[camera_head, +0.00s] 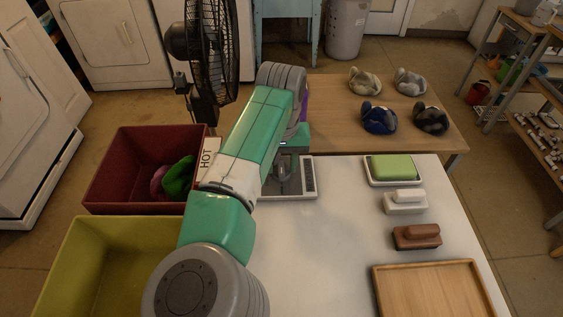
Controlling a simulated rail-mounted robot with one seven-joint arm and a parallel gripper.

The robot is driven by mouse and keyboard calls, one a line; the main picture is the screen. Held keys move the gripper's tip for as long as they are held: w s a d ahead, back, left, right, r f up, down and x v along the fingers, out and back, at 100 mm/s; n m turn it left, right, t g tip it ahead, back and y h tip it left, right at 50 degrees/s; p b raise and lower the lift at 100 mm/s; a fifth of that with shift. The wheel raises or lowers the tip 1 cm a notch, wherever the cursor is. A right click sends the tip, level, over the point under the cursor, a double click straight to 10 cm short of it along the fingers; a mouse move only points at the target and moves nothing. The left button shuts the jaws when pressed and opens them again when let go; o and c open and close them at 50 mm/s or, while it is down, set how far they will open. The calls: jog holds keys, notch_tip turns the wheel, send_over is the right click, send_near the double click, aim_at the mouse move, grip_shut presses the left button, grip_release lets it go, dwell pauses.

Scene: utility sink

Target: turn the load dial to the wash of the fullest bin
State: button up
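A dark red bin (110,185) stands at the left with a green cloth (178,177) and a magenta cloth (158,183) in it. A card reading HOT (208,157) is at its right side, partly behind my arm. A yellow-green bin (75,240) stands in front of it; the part I see is empty, the rest is behind my arm. My gripper (284,178) points down over a flat grey device (300,191) with a dark strip along its right side. I cannot make out a load dial; my arm and gripper cover much of the device. Whether the fingers are open is unclear.
On the white table (345,230), a green sponge (392,168) in a dish, a white block (405,201), a brown brush (416,236) and a wooden tray (440,290) line the right. A black fan (205,50) stands back left.

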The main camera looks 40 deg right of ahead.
grip_shut()
jog(key=shift+r, duration=0.1)
jog(key=shift+r+p, duration=0.1)
jog(key=shift+p, duration=0.5)
